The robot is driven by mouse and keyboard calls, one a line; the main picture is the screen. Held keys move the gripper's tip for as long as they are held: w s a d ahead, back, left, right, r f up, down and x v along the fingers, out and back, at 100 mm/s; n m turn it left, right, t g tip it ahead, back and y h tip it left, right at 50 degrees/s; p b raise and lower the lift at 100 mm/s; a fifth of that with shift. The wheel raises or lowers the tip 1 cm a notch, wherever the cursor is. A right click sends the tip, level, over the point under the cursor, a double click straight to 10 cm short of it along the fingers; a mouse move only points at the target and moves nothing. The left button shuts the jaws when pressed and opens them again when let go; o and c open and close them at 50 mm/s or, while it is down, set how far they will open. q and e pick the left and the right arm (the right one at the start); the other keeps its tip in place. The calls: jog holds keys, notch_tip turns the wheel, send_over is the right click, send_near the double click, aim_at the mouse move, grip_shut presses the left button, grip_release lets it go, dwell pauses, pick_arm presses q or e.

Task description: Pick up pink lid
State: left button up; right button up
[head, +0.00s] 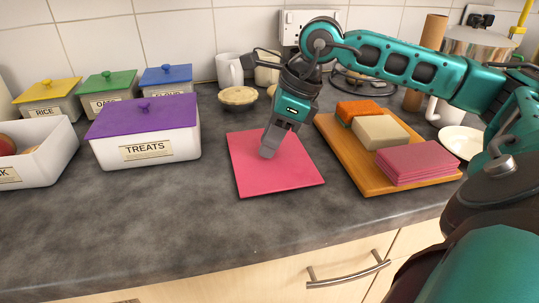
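The pink lid (283,180) is a flat square lying on the grey worktop in the middle of the head view. My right gripper (268,152) points down over the left part of the lid, above its middle. Its fingertips look close together and at or very near the lid's surface. They hide the spot beneath them, so I cannot tell whether they hold a knob. My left gripper is not in view.
A wooden board (349,163) with an orange block (359,112), a cream block (380,132) and pink slices (417,164) lies right of the lid. A white TREATS box (176,149) with a purple lid (142,114) stands left. The worktop in front (210,225) is clear.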

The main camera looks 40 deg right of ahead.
grip_shut()
jog(key=shift+r, duration=0.1)
